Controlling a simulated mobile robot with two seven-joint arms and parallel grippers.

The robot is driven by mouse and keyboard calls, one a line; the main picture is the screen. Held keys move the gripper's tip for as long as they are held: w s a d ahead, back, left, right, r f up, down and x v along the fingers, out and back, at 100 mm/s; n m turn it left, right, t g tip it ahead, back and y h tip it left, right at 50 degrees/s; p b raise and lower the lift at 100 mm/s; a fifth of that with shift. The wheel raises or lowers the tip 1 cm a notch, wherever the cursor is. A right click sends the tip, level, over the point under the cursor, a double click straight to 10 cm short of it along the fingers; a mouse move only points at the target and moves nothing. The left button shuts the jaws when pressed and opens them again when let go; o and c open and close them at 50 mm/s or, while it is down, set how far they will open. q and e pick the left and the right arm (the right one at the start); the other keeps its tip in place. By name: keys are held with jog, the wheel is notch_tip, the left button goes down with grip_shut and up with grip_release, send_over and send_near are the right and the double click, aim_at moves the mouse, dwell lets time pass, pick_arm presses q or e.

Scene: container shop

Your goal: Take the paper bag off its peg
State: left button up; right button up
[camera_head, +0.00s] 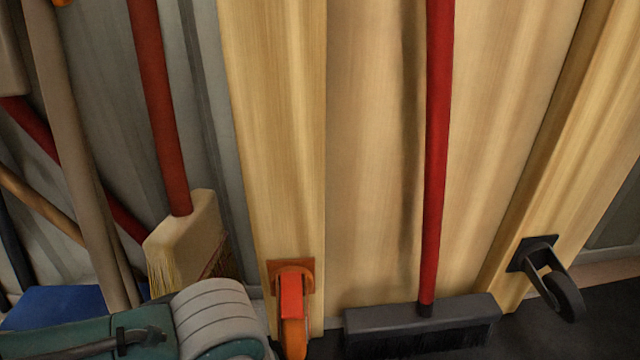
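No paper bag and no peg can be made out in the head view. Neither of my grippers is in view. The view looks down at the foot of a wall with brooms and long handles leaning on it.
A dark broom head (422,324) with a red handle (437,150) stands before wooden panels (275,130). An orange caster (292,305) and a black caster (550,280) sit low. A pale broom (185,240) and several poles lean left, above a teal and grey rounded object (215,315).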

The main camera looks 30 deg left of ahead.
pick_arm(q)
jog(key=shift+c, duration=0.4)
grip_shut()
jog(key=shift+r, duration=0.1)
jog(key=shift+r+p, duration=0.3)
jog(key=shift+p, duration=0.4)
